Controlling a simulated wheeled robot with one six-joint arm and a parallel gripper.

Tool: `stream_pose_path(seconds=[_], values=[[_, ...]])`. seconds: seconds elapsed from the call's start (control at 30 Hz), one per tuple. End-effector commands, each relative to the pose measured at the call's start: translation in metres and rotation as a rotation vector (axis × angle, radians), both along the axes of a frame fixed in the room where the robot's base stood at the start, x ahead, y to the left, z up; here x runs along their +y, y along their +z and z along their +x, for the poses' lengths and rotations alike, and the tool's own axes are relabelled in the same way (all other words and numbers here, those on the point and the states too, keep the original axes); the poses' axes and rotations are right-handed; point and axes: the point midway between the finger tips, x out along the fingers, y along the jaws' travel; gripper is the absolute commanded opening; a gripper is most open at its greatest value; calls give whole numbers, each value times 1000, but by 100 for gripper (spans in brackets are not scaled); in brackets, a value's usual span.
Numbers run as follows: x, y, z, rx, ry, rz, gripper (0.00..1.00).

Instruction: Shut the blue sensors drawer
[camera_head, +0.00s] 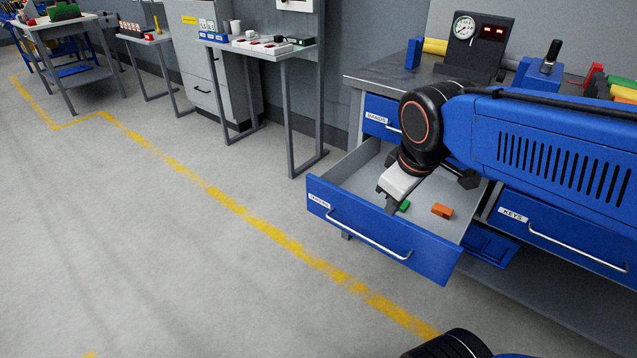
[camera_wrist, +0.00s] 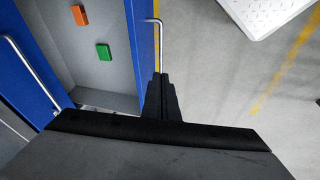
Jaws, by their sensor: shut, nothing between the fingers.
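The blue sensors drawer (camera_head: 375,228) stands pulled out from the workbench, its small white label at the left of the front and a silver bar handle (camera_head: 365,235) across it. A green block (camera_head: 404,206) and an orange block (camera_head: 442,210) lie inside on its grey floor. My gripper (camera_head: 391,207) is shut and empty, pointing down at the drawer's front panel. In the wrist view, the dark fingers (camera_wrist: 161,80) are together by the front panel (camera_wrist: 144,45), near one end of the handle (camera_wrist: 159,45). I cannot tell whether they touch it.
The BANDS drawer (camera_head: 378,118) above is shut; the KEYS drawer (camera_head: 560,230) to the right has a similar handle. A gauge box (camera_head: 475,45) stands on the bench top (camera_head: 385,75). Side tables (camera_head: 265,52) line the wall. The floor (camera_head: 190,270) before the drawer is clear, with a yellow line.

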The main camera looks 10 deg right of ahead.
Motion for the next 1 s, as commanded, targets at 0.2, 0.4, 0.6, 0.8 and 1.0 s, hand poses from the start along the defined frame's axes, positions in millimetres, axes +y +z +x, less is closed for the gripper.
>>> stream_pose_path(seconds=[0.2, 0.4, 0.6, 0.8, 1.0], values=[[26, 10, 52, 78, 370, -162, 0], [58, 13, 99, 148, 706, -304, 0], [99, 9, 143, 223, 1046, -443, 0], [145, -1, 181, 299, 1359, -568, 0], [174, -8, 201, 345, 1547, -644, 0]])
